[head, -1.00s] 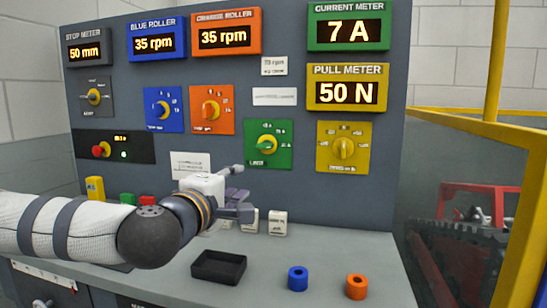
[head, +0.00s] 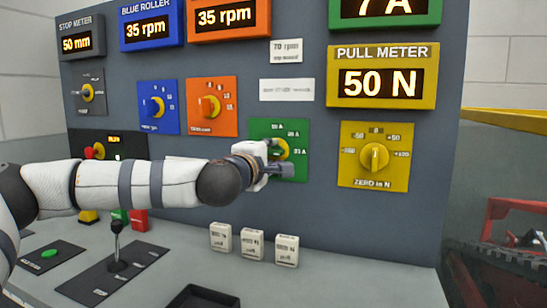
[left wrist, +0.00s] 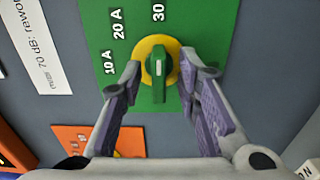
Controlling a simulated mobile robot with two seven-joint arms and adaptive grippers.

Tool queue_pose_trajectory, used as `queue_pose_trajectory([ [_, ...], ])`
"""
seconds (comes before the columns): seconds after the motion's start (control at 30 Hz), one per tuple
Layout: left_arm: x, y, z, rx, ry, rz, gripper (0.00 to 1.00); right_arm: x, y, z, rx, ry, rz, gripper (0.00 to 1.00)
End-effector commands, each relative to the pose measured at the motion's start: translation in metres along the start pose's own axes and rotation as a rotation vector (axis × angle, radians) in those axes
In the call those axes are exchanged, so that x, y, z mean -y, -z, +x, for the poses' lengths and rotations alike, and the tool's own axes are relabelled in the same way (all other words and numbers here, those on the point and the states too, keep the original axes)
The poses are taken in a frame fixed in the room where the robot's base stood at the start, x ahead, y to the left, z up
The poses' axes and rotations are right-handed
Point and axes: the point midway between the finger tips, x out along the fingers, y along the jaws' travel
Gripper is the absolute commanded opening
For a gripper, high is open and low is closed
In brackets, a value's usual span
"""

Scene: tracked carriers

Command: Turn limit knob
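The limit knob is a green grip on a yellow disc, on a green panel (head: 298,140) with an ampere scale. In the left wrist view the knob (left wrist: 160,62) shows clearly beside the 10 A, 20 A and 30 marks. In the head view its disc (head: 282,147) is partly hidden by my left gripper (head: 284,160). In the left wrist view my left gripper (left wrist: 162,80) is open, its purple-padded fingers on either side of the knob, with gaps visible between them and the green grip. My right gripper is not in view.
A yellow zero knob (head: 374,157) is to the right, and orange (head: 209,106) and blue (head: 154,106) knobs are to the left.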

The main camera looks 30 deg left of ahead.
Motion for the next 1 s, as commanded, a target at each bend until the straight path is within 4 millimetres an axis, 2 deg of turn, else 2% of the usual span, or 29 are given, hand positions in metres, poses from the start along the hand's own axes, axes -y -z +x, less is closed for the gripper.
queue_pose_trajectory([
  [0.3,-0.0013,-0.0002,0.006,0.001,-0.001,-0.001,0.3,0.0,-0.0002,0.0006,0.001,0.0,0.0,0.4],
  [0.33,-0.0013,-0.0002,0.006,0.001,-0.001,-0.001,0.25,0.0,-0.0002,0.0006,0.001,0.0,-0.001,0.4],
  [0.43,-0.0012,-0.0001,0.0059,0.001,-0.001,-0.001,0.03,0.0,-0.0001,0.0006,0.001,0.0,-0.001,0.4],
  [0.47,-0.0012,-0.0001,0.0059,0.001,-0.001,0.0,0.0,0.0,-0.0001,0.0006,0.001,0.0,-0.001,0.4],
  [0.77,-0.0014,0.0,0.0057,0.001,-0.001,-0.01,0.0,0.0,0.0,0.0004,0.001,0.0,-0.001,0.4],
  [1.0,-0.0017,0.0001,0.0056,0.001,-0.002,-0.105,0.0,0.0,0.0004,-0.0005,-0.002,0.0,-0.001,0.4],
])
